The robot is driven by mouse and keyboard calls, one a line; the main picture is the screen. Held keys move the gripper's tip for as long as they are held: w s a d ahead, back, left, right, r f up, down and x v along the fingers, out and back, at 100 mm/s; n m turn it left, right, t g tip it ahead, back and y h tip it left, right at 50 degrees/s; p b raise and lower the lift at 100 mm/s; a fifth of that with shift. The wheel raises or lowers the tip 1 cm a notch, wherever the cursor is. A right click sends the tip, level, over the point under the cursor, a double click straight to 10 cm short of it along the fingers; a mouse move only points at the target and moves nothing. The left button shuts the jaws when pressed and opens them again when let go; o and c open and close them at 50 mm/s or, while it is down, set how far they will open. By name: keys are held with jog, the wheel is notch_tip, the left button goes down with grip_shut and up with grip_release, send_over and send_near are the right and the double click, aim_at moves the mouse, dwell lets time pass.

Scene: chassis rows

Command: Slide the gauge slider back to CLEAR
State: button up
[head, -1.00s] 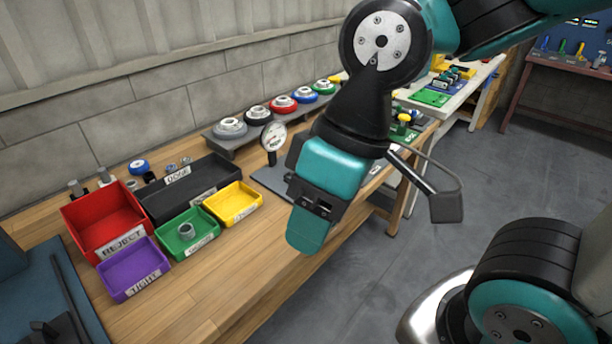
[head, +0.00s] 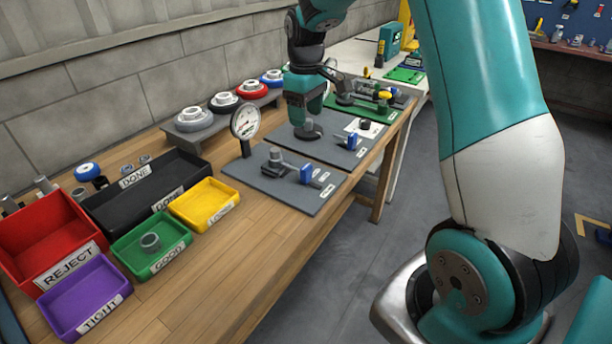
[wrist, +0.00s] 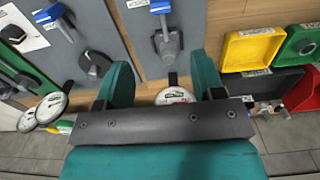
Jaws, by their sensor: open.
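A round dial gauge (head: 245,122) stands on a post at the wall-side edge of a grey plate (head: 270,192). On this plate sit a grey clamp-like fixture (head: 274,157) and a blue block (head: 306,174), apparently the slider, beside a small white label I cannot read. In the wrist view the blue block (wrist: 161,7) and fixture (wrist: 168,42) lie beyond the fingers. A second grey plate (head: 300,143) has a similar blue block (head: 352,142). My gripper (head: 305,122) is over this second plate in the head view, open and empty in the wrist view (wrist: 160,68).
Red (head: 48,238), purple (head: 80,300), green (head: 150,245) and yellow (head: 204,204) bins and a black DONE tray (head: 150,190) stand to the left. Ringed parts sit on a grey riser (head: 205,135) along the wall. Bare wood (head: 240,235) lies in front.

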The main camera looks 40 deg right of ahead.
aim_at(306, 167)
notch_tip(306, 167, down, 17)
jog(key=shift+r+p, duration=0.1)
jog(key=shift+p, duration=0.3)
